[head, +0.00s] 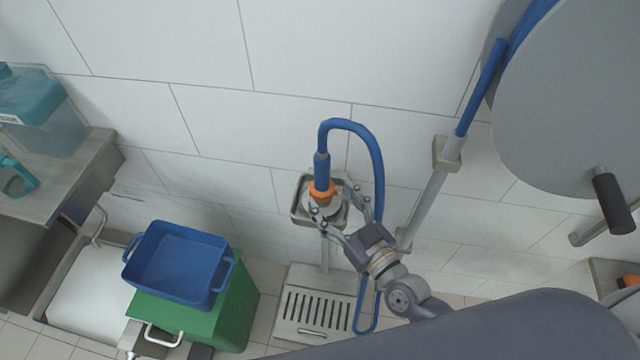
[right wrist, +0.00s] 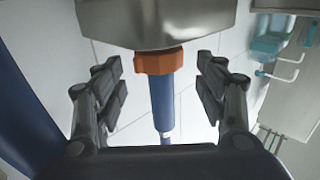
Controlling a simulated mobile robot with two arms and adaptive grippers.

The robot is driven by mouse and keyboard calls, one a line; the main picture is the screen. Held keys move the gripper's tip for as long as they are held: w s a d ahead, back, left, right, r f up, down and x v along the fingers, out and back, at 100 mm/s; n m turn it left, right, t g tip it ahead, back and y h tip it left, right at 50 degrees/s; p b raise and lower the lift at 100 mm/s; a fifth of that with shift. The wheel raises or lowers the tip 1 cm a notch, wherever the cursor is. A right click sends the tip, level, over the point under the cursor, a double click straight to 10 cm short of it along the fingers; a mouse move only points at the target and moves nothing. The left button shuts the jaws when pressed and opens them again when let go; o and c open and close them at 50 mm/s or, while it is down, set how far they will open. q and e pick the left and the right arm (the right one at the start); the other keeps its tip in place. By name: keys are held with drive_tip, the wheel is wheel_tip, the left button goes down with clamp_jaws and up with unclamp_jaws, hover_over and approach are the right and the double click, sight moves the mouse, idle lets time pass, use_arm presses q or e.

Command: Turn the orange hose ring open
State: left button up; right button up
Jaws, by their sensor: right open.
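The orange hose ring (head: 322,190) sits at the lower end of the blue hose (head: 378,170), on a metal fitting at the wall. In the right wrist view the ring (right wrist: 158,62) lies between my fingers, against a grey metal body (right wrist: 158,22), with the blue hose end (right wrist: 162,100) running from it. My right gripper (head: 334,199) is open around the ring. In the right wrist view the fingers of the gripper (right wrist: 158,80) stand apart from the ring on both sides, with a gap at each side. My left gripper is not in view.
A slotted metal stand (head: 317,305) is below the fitting. A blue tub (head: 180,265) rests on a green box (head: 240,300) to the left. A diagonal metal pipe (head: 425,200) and a large grey round body (head: 575,100) are at the right. The tiled wall is close behind.

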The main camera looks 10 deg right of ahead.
sight(329, 196)
drive_tip(key=x, duration=0.5)
drive_tip(key=shift+s, duration=0.1)
drive_tip(key=c, duration=1.1)
